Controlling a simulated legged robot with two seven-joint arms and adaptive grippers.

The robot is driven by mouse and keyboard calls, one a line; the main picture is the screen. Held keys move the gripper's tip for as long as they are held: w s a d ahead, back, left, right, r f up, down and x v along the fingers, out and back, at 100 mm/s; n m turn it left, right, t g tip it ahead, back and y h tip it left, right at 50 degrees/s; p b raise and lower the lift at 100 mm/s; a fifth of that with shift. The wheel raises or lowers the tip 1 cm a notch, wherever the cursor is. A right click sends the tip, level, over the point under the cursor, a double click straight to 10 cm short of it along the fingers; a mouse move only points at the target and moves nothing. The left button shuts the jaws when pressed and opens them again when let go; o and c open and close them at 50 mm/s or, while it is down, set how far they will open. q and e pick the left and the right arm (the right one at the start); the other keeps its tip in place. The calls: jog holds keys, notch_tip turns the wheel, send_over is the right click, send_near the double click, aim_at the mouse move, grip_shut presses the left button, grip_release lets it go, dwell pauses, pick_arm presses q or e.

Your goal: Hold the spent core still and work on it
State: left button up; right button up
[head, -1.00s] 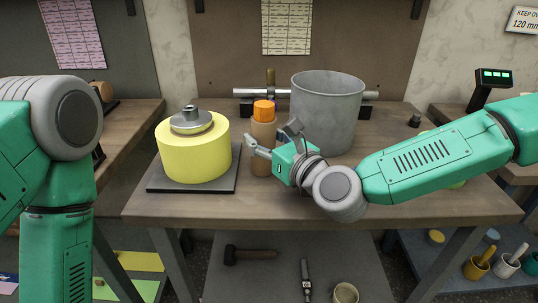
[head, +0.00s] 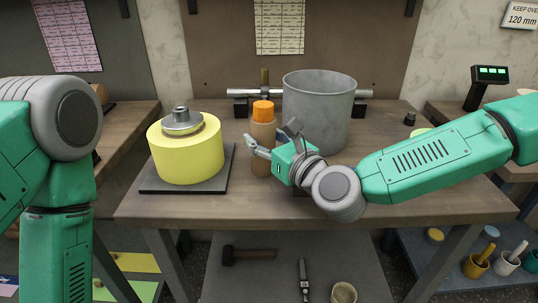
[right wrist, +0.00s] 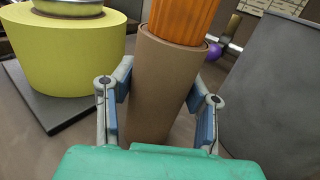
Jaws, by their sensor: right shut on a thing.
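The spent core (head: 263,148) is a brown cardboard-like tube with an orange ribbed top piece (head: 263,111). It stands close to upright between the yellow roll and the grey bin; I cannot tell whether its foot touches the bench. My right gripper (head: 258,148) is shut on the tube from the right, well below the orange piece. In the right wrist view the tube (right wrist: 160,85) lies between the two blue-padded fingers, and its lower end is hidden by the green gripper body. My left arm shows at the left edge of the head view, with no gripper visible.
A yellow roll (head: 186,152) with a grey metal hub (head: 182,122) sits on a dark plate (head: 220,182) to the left. A grey bin (head: 325,110) stands close behind to the right. A metal bar (head: 240,93) lies behind. The bench front left (head: 140,205) is clear.

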pick_arm(q)
jog(key=shift+s+a+f, duration=0.1)
jog(key=shift+a+f, duration=0.05)
jog(key=shift+f, duration=0.15)
jog(key=o, duration=0.3)
jog(key=m+t+h, duration=0.4)
jog(key=t+h, duration=0.4)
jog(key=t, duration=0.8)
send_near(256, 113)
jog(key=shift+y, duration=0.4)
jog(key=x, duration=1.1)
jog(key=shift+d+r+b, duration=0.2)
jog(key=shift+d+b, duration=0.1)
jog(key=shift+d, duration=0.05)
